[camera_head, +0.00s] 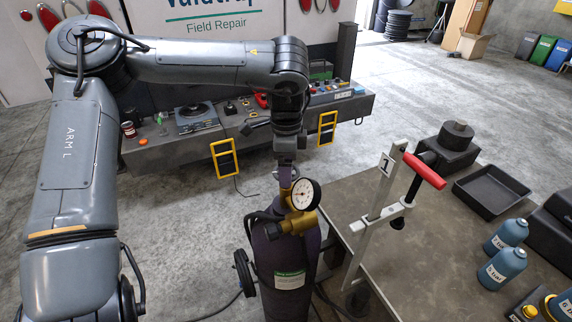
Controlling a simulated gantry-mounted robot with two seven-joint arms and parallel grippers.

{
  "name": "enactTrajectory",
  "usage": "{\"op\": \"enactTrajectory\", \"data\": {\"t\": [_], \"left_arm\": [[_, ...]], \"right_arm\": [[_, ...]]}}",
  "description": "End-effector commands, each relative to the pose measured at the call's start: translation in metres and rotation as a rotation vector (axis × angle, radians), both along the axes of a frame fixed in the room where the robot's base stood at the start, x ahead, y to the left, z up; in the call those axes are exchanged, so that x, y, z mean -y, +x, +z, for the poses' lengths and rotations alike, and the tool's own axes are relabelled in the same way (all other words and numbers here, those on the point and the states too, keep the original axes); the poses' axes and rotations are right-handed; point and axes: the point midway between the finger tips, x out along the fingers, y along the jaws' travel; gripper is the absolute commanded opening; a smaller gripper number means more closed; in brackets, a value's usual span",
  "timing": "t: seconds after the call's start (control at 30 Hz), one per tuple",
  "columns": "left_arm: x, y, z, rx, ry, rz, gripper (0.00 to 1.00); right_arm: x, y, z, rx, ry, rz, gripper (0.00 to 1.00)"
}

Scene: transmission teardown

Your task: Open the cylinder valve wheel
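A dark purple gas cylinder (288,275) stands upright in the lower middle. It has a green-and-white label, and a brass regulator (291,222) with a round white gauge (305,195) at its top. My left arm comes in from the left and bends downward, with my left gripper (286,178) pointing down right over the cylinder's valve. The valve wheel cannot be made out; the gripper and gauge cover that spot. The fingers are too small to tell whether they are open or shut, or touching anything. My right gripper is not in view.
A workbench (440,240) on the right holds a grey clamp stand with a red handle (425,171), a black tray (490,192) and blue bottles (502,268). A grey bench with controls (190,150) stands behind. Black hoses run beside the cylinder. Open concrete floor lies left of the cylinder.

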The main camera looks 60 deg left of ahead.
Motion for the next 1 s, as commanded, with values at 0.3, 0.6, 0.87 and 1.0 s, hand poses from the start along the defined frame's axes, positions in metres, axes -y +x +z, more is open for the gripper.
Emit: {"op": "enactTrajectory", "data": {"t": [0.3, 0.6, 0.87, 1.0], "left_arm": [[0.0, 0.001, 0.019, 0.003, 0.003, 0.0, 0.85], [0.0, 0.001, 0.071, 0.003, 0.003, 0.001, 0.85], [0.0, 0.0, 0.101, 0.0, 0.001, 0.001, 0.85], [0.0, 0.0, 0.107, 0.0, 0.0, 0.001, 0.85]], "right_arm": [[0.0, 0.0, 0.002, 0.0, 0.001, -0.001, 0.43], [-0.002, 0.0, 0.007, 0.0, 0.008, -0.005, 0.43], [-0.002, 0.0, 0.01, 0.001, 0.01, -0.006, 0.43], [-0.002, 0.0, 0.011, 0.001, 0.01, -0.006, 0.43]]}}
